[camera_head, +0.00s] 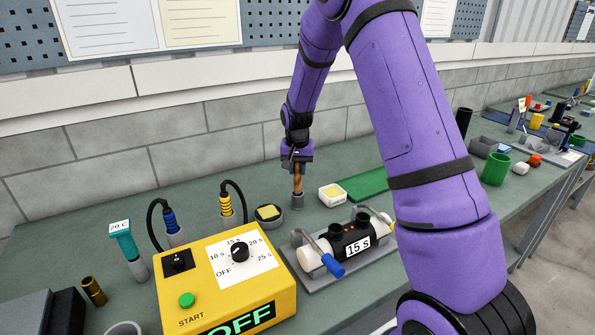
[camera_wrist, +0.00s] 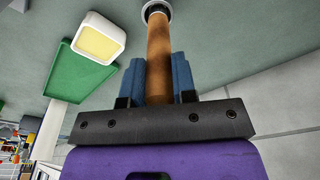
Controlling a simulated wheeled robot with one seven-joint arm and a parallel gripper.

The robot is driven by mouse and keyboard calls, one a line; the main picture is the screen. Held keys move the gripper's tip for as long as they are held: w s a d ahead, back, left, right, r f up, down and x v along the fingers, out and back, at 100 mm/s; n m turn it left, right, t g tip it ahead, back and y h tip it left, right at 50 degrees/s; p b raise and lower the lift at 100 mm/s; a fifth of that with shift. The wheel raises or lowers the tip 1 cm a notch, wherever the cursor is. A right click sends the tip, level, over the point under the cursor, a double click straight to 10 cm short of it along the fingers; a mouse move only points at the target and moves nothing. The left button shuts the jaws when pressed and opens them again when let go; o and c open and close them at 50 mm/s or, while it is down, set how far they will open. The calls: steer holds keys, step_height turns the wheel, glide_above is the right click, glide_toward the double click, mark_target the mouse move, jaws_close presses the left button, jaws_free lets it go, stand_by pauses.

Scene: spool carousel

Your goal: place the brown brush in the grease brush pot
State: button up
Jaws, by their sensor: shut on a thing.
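The brown brush (camera_head: 298,180) stands upright below my gripper (camera_head: 297,166), which is shut on its upper part. In the wrist view my gripper's blue fingers (camera_wrist: 159,80) close on both sides of the brown handle (camera_wrist: 159,48). The brush's lower end reaches into the mouth of a small grey pot (camera_head: 297,202), which I take to be the grease brush pot. The pot's round rim (camera_wrist: 168,6) also shows at the top of the wrist view. The bristles are hidden, so I cannot tell how deep the brush sits.
A yellow control box (camera_head: 220,280) and a black 15 s device (camera_head: 350,241) stand in front.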

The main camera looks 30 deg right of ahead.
steer(key=shift+f, duration=0.6)
steer(key=o, duration=0.9)
steer(key=s+a+r, duration=0.1)
steer(key=s+r, duration=0.2)
steer(key=r, duration=0.4)
steer(key=s+a+r+n+t, duration=0.1)
steer(key=s+r, duration=0.1)
steer(key=r, duration=0.4)
steer(key=s+a+r, duration=0.1)
steer(key=s+r, duration=0.2)
steer(key=r, duration=0.4)
steer(key=s+a+r+n+t, duration=0.1)
steer(key=s+a+r+n, duration=0.1)
steer(key=s, duration=0.8)
steer(key=s+a+r+n+t, duration=0.1)
steer(key=s+a+r+n, duration=0.1)
steer(key=s, duration=0.8)
steer(key=s+a+r+n+t, duration=0.1)
steer(key=s+a+r, duration=0.1)
steer(key=s, duration=0.8)
steer(key=shift+s+a+r+n+y, duration=0.15)
steer(key=shift+a+r+n+y, duration=0.05)
steer(key=shift+r, duration=0.25)
steer(key=shift+s+a+r+n+y, duration=0.15)
steer(key=shift+r+n+y, duration=0.05)
steer(key=shift+r, duration=0.2)
